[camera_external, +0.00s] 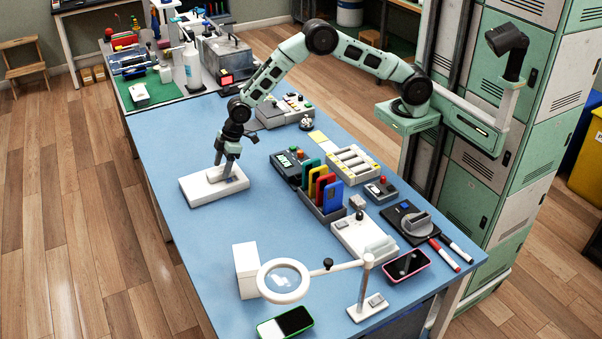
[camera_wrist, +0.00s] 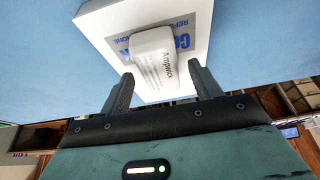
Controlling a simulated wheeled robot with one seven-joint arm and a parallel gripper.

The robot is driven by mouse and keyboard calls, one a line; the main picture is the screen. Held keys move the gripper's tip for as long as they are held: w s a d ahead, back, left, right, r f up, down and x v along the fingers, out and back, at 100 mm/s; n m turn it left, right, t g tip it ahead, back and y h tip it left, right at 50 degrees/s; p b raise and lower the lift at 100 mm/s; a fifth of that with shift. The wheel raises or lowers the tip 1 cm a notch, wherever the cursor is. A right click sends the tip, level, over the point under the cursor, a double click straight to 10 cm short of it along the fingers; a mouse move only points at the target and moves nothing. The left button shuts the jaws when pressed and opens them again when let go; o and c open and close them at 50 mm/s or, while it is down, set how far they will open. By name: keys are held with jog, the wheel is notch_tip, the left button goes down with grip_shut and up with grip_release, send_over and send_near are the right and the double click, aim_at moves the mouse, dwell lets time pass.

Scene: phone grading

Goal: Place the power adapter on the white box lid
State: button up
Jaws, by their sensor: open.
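The white box lid (camera_external: 198,193) lies flat on the blue table at the left of the external view. It also shows in the wrist view (camera_wrist: 100,18), with blue lettering. The white power adapter (camera_wrist: 152,50), with rounded edges and grey print, rests on the lid in the wrist view, covering part of the lettering. My gripper (camera_external: 227,165) points down over the lid. In the wrist view my gripper (camera_wrist: 161,70) is open, its fingertips on either side of the adapter's near end, with nothing clamped. In the external view the fingers partly hide the adapter.
Right of the lid stand a rack of coloured phones (camera_external: 322,190), a dark device (camera_external: 288,165) and a battery tray (camera_external: 350,164). A magnifier lamp (camera_external: 284,281) and an upright white box (camera_external: 246,268) stand in front. The table left of the lid is clear.

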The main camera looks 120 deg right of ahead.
jog(key=b+v, duration=0.1)
jog(key=v, duration=1)
jog(key=s+a+r+n, duration=0.1)
jog(key=s+a, duration=0.4)
jog(key=a, duration=0.4)
jog(key=s+a+r+n+g+y, duration=0.1)
jog(key=s+a+r, duration=0.1)
jog(key=s+a, duration=0.4)
jog(key=s+a+r+n+g, duration=0.1)
jog(key=s+a, duration=0.4)
jog(key=a, duration=0.8)
jog(key=shift+s+a+r+n+y, duration=0.1)
jog(key=shift+s+r+n+y, duration=0.1)
jog(key=shift+r+n+y, duration=0.25)
jog(key=s+a+n+g, duration=0.1)
jog(key=s+a+n, duration=0.1)
jog(key=s, duration=1.2)
jog(key=s+a+n+g+h, duration=0.1)
jog(key=s+a, duration=0.3)
jog(key=s, duration=1)
jog(key=shift+s+f+n+g, duration=0.15)
jog(key=shift+f+n+g, duration=0.15)
jog(key=shift+f+n, duration=0.05)
